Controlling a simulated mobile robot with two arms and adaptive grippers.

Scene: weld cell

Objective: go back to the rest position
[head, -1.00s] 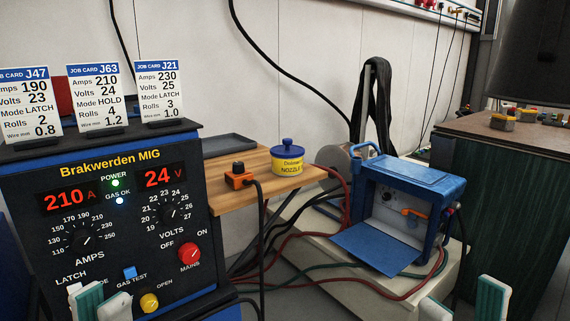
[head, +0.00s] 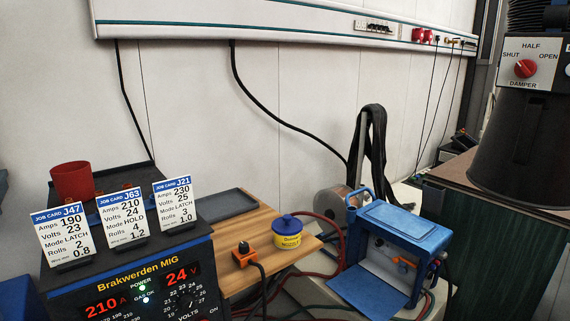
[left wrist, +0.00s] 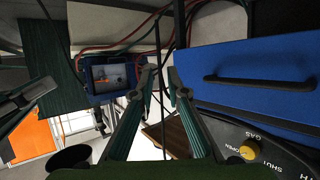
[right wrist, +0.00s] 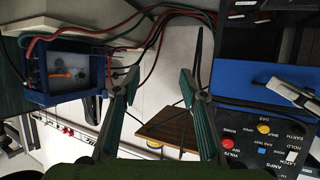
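Neither gripper shows in the head view. In the left wrist view my left gripper (left wrist: 161,72) has its two green-padded fingers apart, with a gap between the tips and nothing held. In the right wrist view my right gripper (right wrist: 160,74) has its fingers wider apart and is also empty. The Brakwerden MIG welder (head: 135,290) stands at the lower left of the head view, its lower panel cut off. Its displays read 210 A and 24 V.
Three job cards (head: 122,215) and a red cup (head: 73,181) stand on the welder. A wooden shelf (head: 258,210) holds a yellow nozzle tub (head: 287,233) and an orange-based connector (head: 242,255). A blue wire feeder (head: 387,250) stands open to the right. Cables run between them.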

